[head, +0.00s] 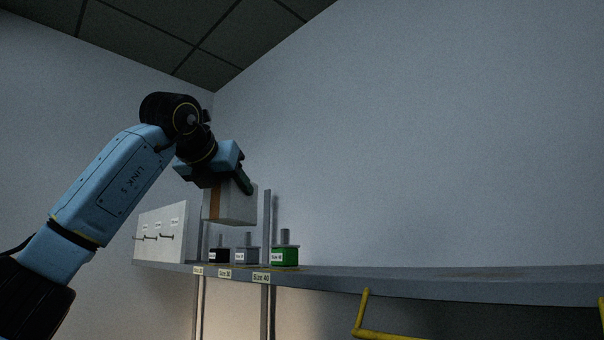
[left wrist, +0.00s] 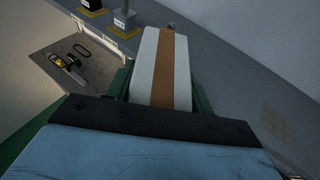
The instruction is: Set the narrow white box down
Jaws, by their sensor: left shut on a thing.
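The narrow white box (head: 238,206) has a brown stripe of tape and is held above the left part of the bench shelf (head: 400,278). My left gripper (head: 243,182) is shut on it from above. In the left wrist view the box (left wrist: 147,68) sits between the green fingers of the left gripper (left wrist: 160,95), with its brown stripe running lengthwise. In the head view the box is apart from the shelf surface. My right gripper does not show in either view.
Black (head: 219,255), grey (head: 246,254) and green (head: 285,256) blocks with posts stand on the shelf behind size labels. A white panel with hooks (head: 160,233) stands at the left end. The shelf to the right is clear. A yellow rail (head: 362,312) is below.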

